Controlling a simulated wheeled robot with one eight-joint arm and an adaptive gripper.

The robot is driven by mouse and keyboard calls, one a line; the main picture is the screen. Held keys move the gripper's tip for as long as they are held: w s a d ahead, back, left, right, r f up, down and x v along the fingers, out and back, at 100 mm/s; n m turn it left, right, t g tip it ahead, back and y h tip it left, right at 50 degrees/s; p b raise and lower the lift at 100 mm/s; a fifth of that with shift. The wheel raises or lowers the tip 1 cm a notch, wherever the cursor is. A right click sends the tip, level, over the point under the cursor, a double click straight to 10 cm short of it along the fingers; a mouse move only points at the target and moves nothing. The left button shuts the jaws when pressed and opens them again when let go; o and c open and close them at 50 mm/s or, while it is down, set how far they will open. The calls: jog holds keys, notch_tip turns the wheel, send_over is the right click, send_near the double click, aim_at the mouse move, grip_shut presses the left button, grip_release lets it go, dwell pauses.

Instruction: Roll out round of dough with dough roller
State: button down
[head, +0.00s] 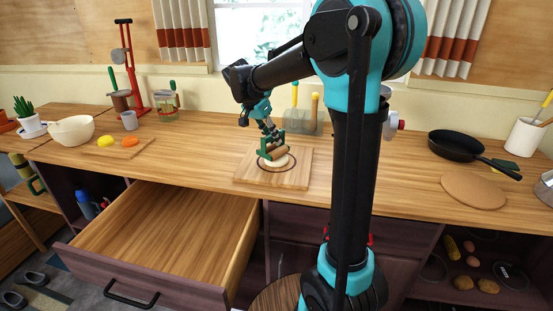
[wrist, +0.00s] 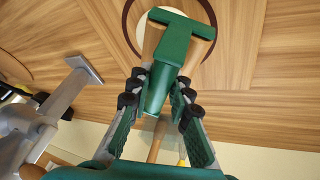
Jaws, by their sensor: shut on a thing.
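The dough roller, with a wooden barrel (head: 279,153) and green frame, is over the board; its green handle (wrist: 175,60) fills the middle of the wrist view. My gripper (head: 270,132) is shut on this handle, with its fingers (wrist: 158,95) on both sides of it. The pale round of dough (head: 284,162) lies under the roller, inside a dark ring on the wooden board (head: 292,181). The roller hides part of the dough. In the wrist view only a sliver of dough (wrist: 142,32) shows. I cannot tell whether the barrel touches it.
An open drawer (head: 170,235) juts out at the front left. A black pan (head: 456,145) and a round brown board (head: 473,190) are on the right. A cutting board with yellow and orange pieces (head: 129,142) and a cream bowl (head: 70,130) are on the left. A container (head: 303,122) stands behind the roller.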

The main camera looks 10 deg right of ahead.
dwell(0.4)
jog(key=shift+s+d+f, duration=0.15)
jog(key=shift+s+d, duration=0.9)
jog(key=shift+s, duration=0.3)
jog(key=shift+w+a, duration=0.6)
jog(key=shift+w, duration=0.2)
jog(key=shift+w+a, duration=0.6)
jog(key=shift+w, duration=0.15)
jog(key=shift+s+d, duration=0.1)
